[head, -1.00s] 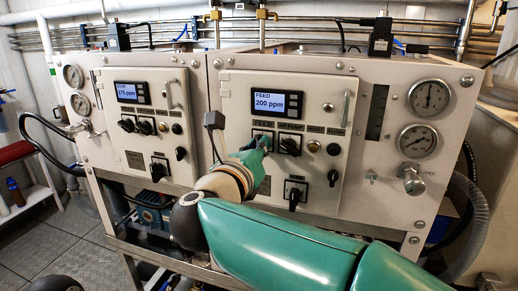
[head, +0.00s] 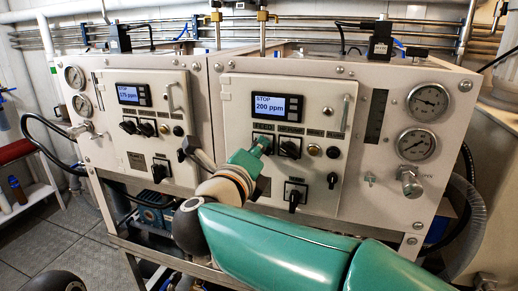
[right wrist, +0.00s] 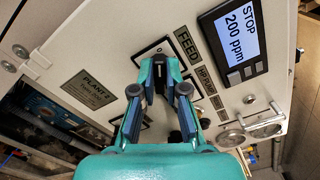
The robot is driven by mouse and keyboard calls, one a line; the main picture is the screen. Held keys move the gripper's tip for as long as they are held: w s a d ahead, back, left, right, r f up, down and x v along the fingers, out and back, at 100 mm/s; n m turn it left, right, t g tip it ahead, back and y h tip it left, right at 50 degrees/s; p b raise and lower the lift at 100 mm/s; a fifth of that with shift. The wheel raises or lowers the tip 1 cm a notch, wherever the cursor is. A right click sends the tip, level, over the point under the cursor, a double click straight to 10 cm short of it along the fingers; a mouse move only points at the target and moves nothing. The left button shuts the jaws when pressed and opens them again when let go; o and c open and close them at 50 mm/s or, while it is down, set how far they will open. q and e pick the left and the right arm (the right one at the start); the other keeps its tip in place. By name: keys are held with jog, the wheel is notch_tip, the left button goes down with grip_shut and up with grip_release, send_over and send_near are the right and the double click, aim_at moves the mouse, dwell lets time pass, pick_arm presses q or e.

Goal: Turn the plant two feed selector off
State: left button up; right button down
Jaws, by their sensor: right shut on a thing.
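The plant two panel (head: 238,100) is the right-hand white door in the head view. Its display (head: 277,106) reads STOP and 200 ppm, and it also shows in the right wrist view (right wrist: 234,40). My right gripper (head: 264,143) is at the feed selector, at the left end of the upper row of knobs. In the right wrist view my right gripper (right wrist: 160,72) has its fingers closed around the selector below the FEED label (right wrist: 187,45). My left gripper is not in view.
Close to the right of the gripper is another black selector (head: 290,147). A lower black knob (head: 294,195) sits below. The plant one panel (head: 152,100) is to the left, with its own knobs. Two gauges (head: 428,103) are at the right.

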dwell(0.4)
jog(key=c, duration=1.2)
grip_release()
jog(key=shift+w, duration=0.1)
jog(key=v, duration=1.2)
